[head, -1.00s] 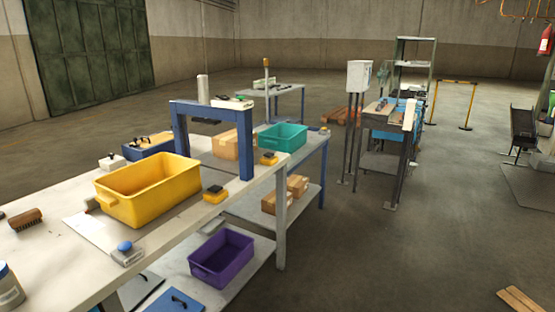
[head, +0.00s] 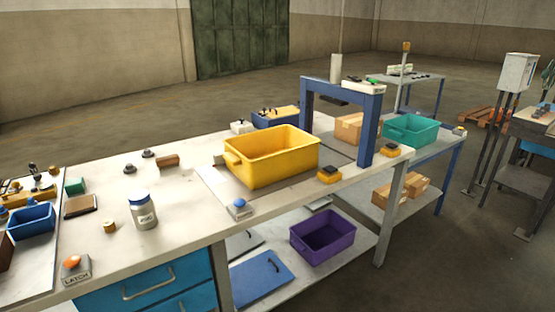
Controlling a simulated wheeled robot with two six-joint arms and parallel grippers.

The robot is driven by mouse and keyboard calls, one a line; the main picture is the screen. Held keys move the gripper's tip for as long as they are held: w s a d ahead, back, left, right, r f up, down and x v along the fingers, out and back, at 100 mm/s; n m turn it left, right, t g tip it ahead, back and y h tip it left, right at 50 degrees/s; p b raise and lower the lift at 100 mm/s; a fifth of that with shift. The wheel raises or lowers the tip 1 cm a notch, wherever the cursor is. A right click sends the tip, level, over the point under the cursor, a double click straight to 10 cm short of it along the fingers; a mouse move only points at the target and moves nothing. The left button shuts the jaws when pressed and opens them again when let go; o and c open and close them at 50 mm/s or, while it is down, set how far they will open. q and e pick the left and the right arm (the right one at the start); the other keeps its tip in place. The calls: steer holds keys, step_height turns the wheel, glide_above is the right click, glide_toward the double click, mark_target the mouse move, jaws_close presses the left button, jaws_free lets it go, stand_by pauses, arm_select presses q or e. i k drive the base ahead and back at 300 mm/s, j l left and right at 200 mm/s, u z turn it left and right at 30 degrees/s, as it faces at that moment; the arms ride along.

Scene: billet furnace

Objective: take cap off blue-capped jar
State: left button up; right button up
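The blue-capped jar (head: 143,215) stands upright on the white workbench (head: 180,245), left of the yellow bin. It is a pale grey jar with a label on its front. Its blue cap (head: 141,197) sits on top of it. Neither of my grippers shows in the head view.
A blue button box (head: 239,208) and an orange-buttoned latch box (head: 75,268) sit near the front edge. A small wooden spool (head: 109,226) and a brown pad (head: 81,206) lie left of the jar.

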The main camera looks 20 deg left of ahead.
mark_target(144, 215)
steer(key=u, duration=1.85)
